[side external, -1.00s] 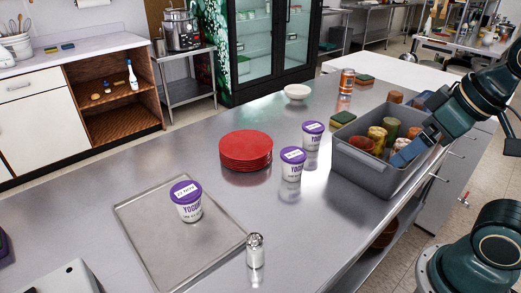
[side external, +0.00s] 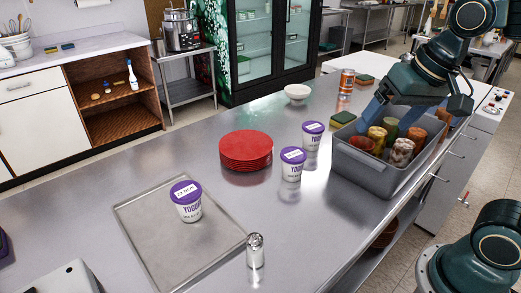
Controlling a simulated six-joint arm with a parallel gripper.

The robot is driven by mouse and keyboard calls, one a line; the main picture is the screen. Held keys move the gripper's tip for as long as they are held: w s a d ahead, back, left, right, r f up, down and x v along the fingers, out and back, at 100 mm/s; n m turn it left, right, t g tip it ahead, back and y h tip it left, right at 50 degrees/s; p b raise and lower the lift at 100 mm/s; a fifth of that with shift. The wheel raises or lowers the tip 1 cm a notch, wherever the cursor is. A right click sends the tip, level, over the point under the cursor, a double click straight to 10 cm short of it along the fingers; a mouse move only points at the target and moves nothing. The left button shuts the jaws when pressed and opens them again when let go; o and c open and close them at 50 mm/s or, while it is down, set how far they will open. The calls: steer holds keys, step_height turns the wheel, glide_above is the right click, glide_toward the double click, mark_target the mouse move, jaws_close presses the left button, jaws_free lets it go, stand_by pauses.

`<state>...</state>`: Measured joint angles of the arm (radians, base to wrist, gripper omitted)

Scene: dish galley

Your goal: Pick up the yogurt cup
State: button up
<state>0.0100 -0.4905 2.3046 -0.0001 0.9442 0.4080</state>
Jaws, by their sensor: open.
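Three white yogurt cups with purple lids stand upright on the steel counter area. One yogurt cup (side external: 187,203) stands on the flat metal tray. A second yogurt cup (side external: 292,165) stands right of the red plates, and a third yogurt cup (side external: 312,136) stands just behind it, near the grey bin. My gripper (side external: 380,115) is open, above the back part of the grey bin, to the right of all three cups and apart from them. Its blue finger shows, but the other fingertip is hard to make out.
The grey bin (side external: 362,177) holds several jars or cans. A stack of red plates (side external: 246,153), a metal shaker (side external: 255,252), a white bowl (side external: 296,93), an orange can (side external: 347,80) and sponges (side external: 343,120) stand around. The metal tray (side external: 160,245) is mostly bare.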

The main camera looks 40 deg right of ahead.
steer(key=w+f+m+g, duration=0.2)
steer(key=w+m, duration=0.6)
steer(key=w, duration=0.4)
steer(key=m+g, duration=0.2)
steer(key=m, duration=0.7)
glide_above(294, 153)
step_height(294, 153, down, 8)
steer(key=shift+f, duration=4.2)
steer(key=shift+f, duration=0.1)
steer(key=shift+f, duration=2.5)
steer(key=c, duration=1)
